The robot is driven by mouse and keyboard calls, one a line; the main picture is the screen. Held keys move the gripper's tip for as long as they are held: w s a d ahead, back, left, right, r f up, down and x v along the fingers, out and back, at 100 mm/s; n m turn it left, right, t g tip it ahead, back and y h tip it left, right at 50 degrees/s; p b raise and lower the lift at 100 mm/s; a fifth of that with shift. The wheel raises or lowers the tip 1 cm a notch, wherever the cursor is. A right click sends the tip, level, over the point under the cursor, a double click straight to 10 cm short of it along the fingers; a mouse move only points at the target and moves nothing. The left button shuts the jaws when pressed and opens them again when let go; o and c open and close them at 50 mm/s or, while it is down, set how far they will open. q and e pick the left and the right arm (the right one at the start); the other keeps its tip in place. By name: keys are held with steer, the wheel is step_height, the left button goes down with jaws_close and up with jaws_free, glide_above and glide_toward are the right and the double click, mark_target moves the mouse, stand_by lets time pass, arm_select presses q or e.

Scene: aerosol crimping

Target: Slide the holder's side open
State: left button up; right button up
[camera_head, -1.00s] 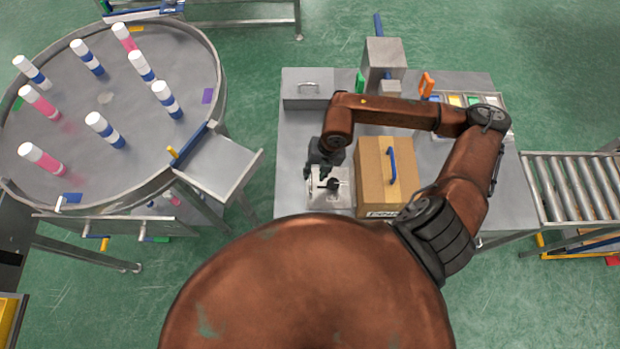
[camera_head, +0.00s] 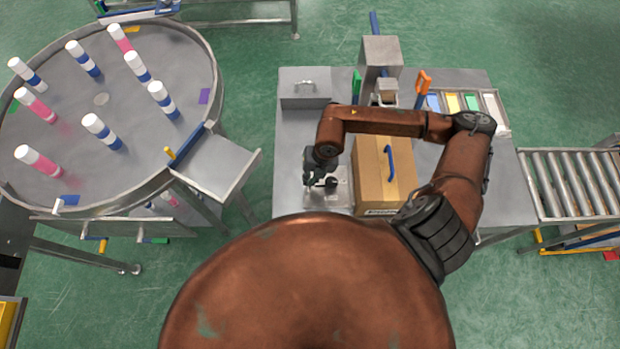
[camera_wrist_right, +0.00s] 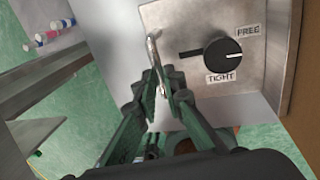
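The holder is a pale metal block (camera_head: 342,196) on the table, left of the cardboard box. In the right wrist view its top plate (camera_wrist_right: 190,20) has a dark slot and a black knob (camera_wrist_right: 222,53) between the labels FREE and TIGHT. The knob's white mark faces right, nearer FREE. A thin upright metal handle (camera_wrist_right: 154,48) stands at the plate's left edge. My right gripper (camera_wrist_right: 160,82) has its green fingers closed around the handle's lower part. In the head view the right gripper (camera_head: 318,172) is over the holder's left side. My left gripper is not in view.
The cardboard box (camera_head: 370,185) with a blue handle stands close right of the holder. A lidded metal box (camera_head: 304,95) and a press (camera_head: 380,52) are at the back. A round table (camera_head: 100,120) with several cans is left. The table left of the holder is clear.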

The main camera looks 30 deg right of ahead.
jaws_close()
steer(key=shift+a, duration=0.1)
steer(key=w+a, duration=0.2)
steer(key=a, duration=0.1)
steer(key=w+a+b, duration=0.1)
steer(key=a, duration=0.1)
steer(key=shift+w, duration=0.1)
steer(key=shift+d, duration=0.15)
steer(key=o, duration=0.6)
jaws_free()
steer(key=shift+w+a, duration=0.1)
steer(key=shift+a, duration=0.1)
steer(key=shift+d, duration=0.15)
